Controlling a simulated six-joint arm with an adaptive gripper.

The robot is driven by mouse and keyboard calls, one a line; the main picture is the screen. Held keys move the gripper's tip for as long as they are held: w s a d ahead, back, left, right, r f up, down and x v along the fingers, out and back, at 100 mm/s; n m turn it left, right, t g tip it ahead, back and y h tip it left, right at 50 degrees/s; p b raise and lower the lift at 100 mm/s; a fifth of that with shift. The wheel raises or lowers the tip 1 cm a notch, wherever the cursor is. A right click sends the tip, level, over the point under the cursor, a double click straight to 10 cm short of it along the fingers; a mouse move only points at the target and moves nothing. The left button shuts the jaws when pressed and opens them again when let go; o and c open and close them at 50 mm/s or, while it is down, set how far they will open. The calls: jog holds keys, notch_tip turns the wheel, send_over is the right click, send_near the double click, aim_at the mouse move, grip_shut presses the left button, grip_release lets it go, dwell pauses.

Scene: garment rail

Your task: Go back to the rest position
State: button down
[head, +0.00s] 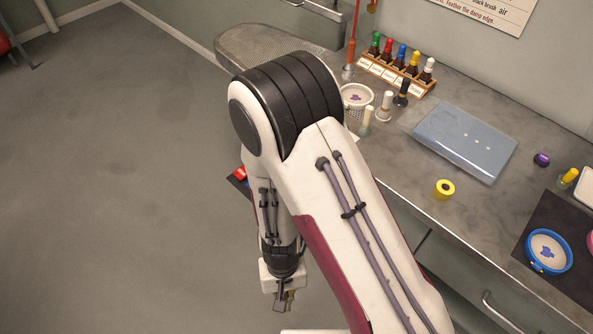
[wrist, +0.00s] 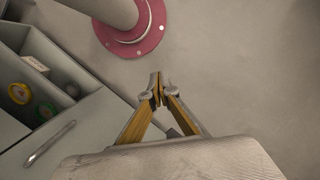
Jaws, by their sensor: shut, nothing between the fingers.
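My gripper (head: 284,303) hangs low over the floor, to the left of the counter in the head view. In the wrist view my gripper (wrist: 156,90) points over the bare floor, with its yellow-brown fingers closed together at the tips. It is shut and holds nothing. My white and black arm fills the middle of the head view and hides part of the counter edge.
An open drawer (wrist: 40,70) shows in the wrist view. The floor (head: 110,180) at left is clear.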

jog(key=w+d+r+y, duration=0.1)
jog(key=d+r, duration=0.2)
jog(key=r, duration=1.5)
jog(key=d+r+m+t, duration=0.1)
jog(key=d+r+t, duration=0.3)
jog(key=d+r, duration=0.4)
jog(key=s+d+r+m+t+h, duration=0.1)
jog(key=d+r+t, duration=0.2)
jog(key=d+r, duration=0.6)
notch_tip(320, 180, up, 6)
jog(key=shift+s+r+t, duration=0.1)
jog(key=shift+s+t, duration=0.05)
jog(key=shift+t, duration=0.25)
